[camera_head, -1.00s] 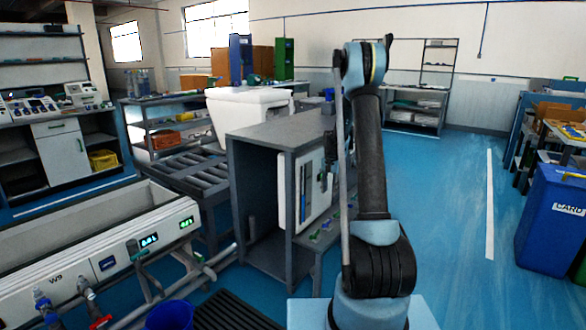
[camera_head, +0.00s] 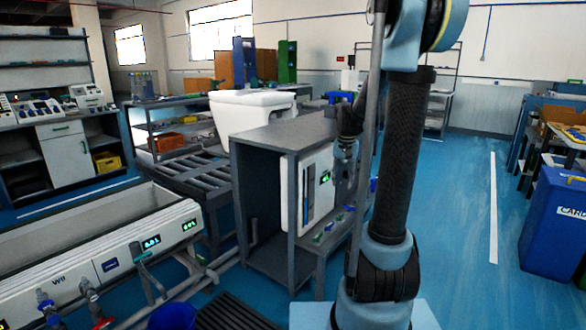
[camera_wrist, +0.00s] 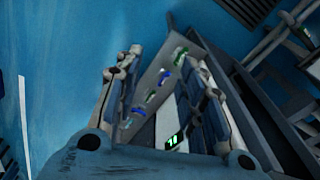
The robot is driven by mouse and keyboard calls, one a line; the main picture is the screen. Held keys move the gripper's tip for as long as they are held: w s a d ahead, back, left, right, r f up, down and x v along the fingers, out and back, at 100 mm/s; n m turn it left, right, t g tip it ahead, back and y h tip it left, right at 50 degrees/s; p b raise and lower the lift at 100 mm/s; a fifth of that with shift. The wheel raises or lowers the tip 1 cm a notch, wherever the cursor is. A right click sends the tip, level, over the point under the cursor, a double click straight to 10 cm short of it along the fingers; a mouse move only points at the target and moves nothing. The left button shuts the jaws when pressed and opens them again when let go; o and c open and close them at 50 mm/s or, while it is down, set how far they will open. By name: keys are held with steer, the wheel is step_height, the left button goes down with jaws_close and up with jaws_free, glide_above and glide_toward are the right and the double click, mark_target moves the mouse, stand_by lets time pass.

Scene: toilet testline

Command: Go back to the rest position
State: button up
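My gripper (camera_head: 346,152) hangs downward in the head view, beside the right side of the grey workbench (camera_head: 285,132), above a low side shelf. In the wrist view my gripper (camera_wrist: 163,68) has its two fingers spread apart with nothing held between them. Beyond the fingers lies the shelf (camera_wrist: 158,72) with several small green and blue items. A white panel with a lit green display (camera_head: 325,177) is on the bench's side; the display also shows between the fingers in the wrist view (camera_wrist: 174,141). My upper arm covers part of the scene right of the bench.
A white toilet-like tank (camera_head: 250,112) stands behind the bench, with a roller conveyor (camera_head: 180,172) to its left. A long test trough (camera_head: 110,240) is at front left. A blue bin (camera_head: 555,225) stands at far right. The blue floor (camera_head: 455,200) between is clear.

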steer(key=s+n, duration=0.2)
steer(key=s, duration=1.5)
steer(key=s+f+n, duration=0.1)
steer(key=s+f, duration=0.2)
steer(key=s, duration=0.3)
steer(key=s+f+t, duration=0.1)
steer(key=s+f, duration=0.2)
steer(key=s, duration=0.4)
steer(key=shift+f+n, duration=0.35)
steer(key=shift+n, duration=0.05)
steer(key=shift+w+f, duration=0.2)
steer(key=shift+w, duration=0.2)
